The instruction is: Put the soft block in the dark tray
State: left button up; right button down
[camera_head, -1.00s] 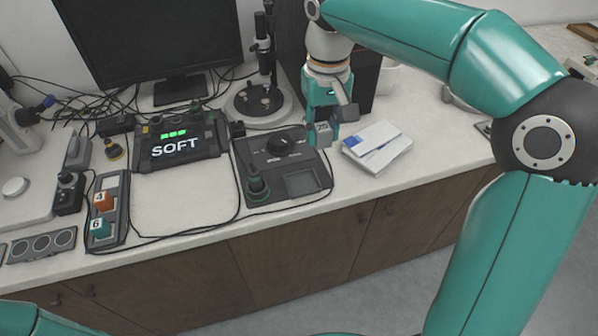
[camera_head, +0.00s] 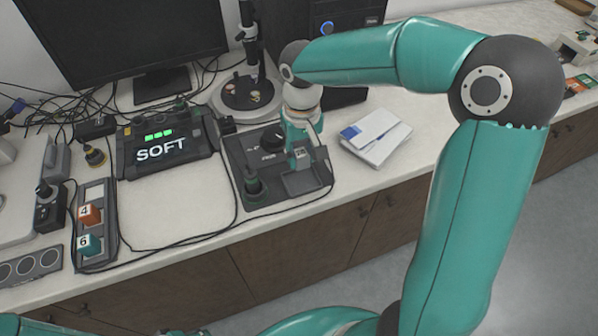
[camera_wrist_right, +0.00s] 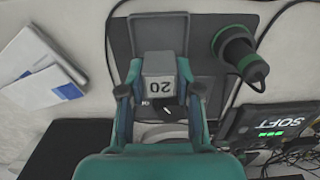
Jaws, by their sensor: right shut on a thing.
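My right gripper (camera_head: 301,158) is shut on a grey block (camera_wrist_right: 160,84) marked 20, with one finger on each side of it in the right wrist view. In the head view the gripper and block are over the dark press unit, just behind a square dark tray (camera_head: 308,182) at its front right. The tray also shows in the right wrist view (camera_wrist_right: 158,30), beyond the block. I cannot tell the height of the block above the unit. An orange block (camera_head: 88,214) marked 4 and a teal block (camera_head: 89,244) marked 6 sit in a rack. My left gripper is out of view.
A green-ringed knob (camera_head: 254,186) stands left of the tray. A display (camera_head: 165,148) reads SOFT with green bars. White papers (camera_head: 375,136) lie to the right. The rack (camera_head: 98,193) stands at the left. Cables cross the bench; bare bench shows between rack and unit.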

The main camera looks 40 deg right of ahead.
aim_at(301, 182)
jog(key=shift+f, duration=3.25)
jog(key=shift+f, duration=0.1)
jog(key=c, duration=0.8)
grip_release()
notch_tip(301, 182, up, 12)
jog(key=shift+r, duration=0.1)
jog(key=shift+s, duration=0.1)
